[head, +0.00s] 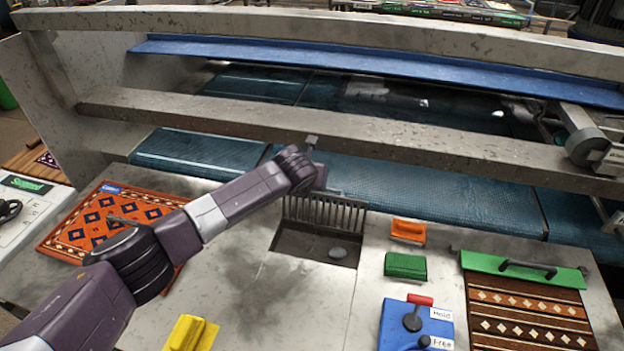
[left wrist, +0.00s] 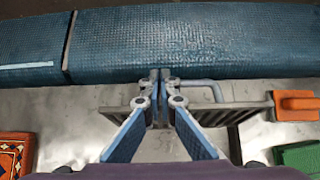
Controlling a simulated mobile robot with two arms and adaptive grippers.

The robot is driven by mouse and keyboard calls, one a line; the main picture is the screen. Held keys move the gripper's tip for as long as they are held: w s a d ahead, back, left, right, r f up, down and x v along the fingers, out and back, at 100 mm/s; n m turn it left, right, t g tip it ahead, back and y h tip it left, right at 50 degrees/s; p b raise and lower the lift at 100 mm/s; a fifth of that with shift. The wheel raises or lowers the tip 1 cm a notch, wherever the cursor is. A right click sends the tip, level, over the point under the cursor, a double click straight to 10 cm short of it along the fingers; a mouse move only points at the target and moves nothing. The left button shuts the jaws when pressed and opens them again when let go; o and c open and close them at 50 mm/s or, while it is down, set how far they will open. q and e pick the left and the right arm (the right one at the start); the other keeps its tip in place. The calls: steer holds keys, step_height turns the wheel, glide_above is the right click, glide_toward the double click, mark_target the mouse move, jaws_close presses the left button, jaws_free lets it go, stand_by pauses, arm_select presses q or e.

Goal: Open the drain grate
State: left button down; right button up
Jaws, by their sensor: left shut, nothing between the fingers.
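The drain grate (head: 330,212) is a dark slatted panel. It stands tilted up at the back edge of the drain opening (head: 300,245), which shows dark and uncovered in front of it. In the left wrist view the grate (left wrist: 225,114) is seen nearly edge-on, with a grey bar handle (left wrist: 205,84) beyond it. My left gripper (left wrist: 160,76) is shut and empty, over the grate and left of the handle. In the head view my left arm partly hides the gripper and the grate's top. I cannot tell whether the fingers touch the grate.
A grey oval piece (head: 338,253) lies in the drain opening. Orange (head: 408,230) and green (head: 405,266) blocks and a blue lever box (head: 400,325) stand to the right. Patterned rugs lie left (head: 75,240) and right (head: 525,315). A metal beam (head: 400,145) crosses behind.

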arm_select(q)
steer(key=v, duration=1.1)
steer(key=shift+s+a+r, duration=0.15)
steer(key=shift+s+r, duration=0.1)
steer(key=shift+r, duration=0.05)
